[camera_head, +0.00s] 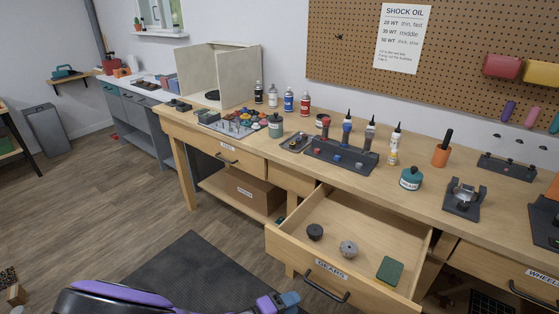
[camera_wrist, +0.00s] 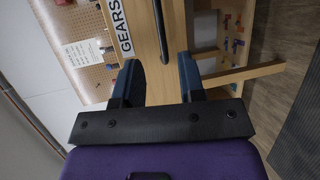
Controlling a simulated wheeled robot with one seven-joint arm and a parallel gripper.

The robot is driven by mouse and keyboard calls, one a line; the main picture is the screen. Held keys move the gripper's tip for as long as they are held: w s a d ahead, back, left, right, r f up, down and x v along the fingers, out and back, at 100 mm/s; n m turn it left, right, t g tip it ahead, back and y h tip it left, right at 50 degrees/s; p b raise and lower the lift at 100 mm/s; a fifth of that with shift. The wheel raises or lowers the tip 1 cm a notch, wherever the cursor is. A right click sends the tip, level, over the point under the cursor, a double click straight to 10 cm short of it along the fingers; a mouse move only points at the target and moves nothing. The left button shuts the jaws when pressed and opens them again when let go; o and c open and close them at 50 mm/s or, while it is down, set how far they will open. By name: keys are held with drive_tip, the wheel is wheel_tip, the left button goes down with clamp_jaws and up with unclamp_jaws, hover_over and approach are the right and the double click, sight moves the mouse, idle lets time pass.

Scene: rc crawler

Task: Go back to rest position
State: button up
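My gripper (camera_head: 278,302) is low at the bottom edge of the head view, in front of the open drawer (camera_head: 290,250) labelled GEARS. My purple arm link lies to its left. In the wrist view the two dark blue fingers of my gripper (camera_wrist: 160,76) stand apart with nothing held between them. The drawer front with its dark handle (camera_wrist: 160,30) shows beyond the fingers, apart from them. The drawer holds a dark gear (camera_head: 315,232), a grey gear (camera_head: 348,249) and a green box (camera_head: 390,271).
The long wooden workbench (camera_head: 440,205) carries bottles, a rack of tools and other parts. The pulled-out drawer juts into the room near my gripper. A dark mat (camera_head: 190,270) lies on the floor. The wooden floor (camera_head: 90,215) at left is mostly clear.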

drive_tip(key=w+d+r+m+g+y, duration=0.2)
drive_tip(key=d+r+g+y, duration=0.15)
drive_tip(key=r, duration=0.75)
drive_tip(key=w+d+r+m+g+y, duration=0.1)
drive_tip(key=w+d+r+g+y, duration=0.2)
drive_tip(key=r, duration=0.8)
drive_tip(key=d+r+m+g+y, duration=0.25)
drive_tip(key=d+r, duration=0.25)
drive_tip(key=r, duration=0.6)
drive_tip(key=s+d+r+t+y, duration=0.2)
drive_tip(key=s+d+r+t, duration=0.1)
drive_tip(key=s+d+r, duration=0.4)
drive_tip(key=s+d+r+m+t+y, duration=0.1)
drive_tip(key=s+d+r+t+y, duration=0.1)
drive_tip(key=s+d+r, duration=0.5)
wheel_tip(320, 180, up, 5)
drive_tip(key=shift+s+d+f+t+y, duration=0.1)
drive_tip(key=shift+s+d+t+y, duration=0.3)
drive_tip(key=shift+s+t, duration=0.4)
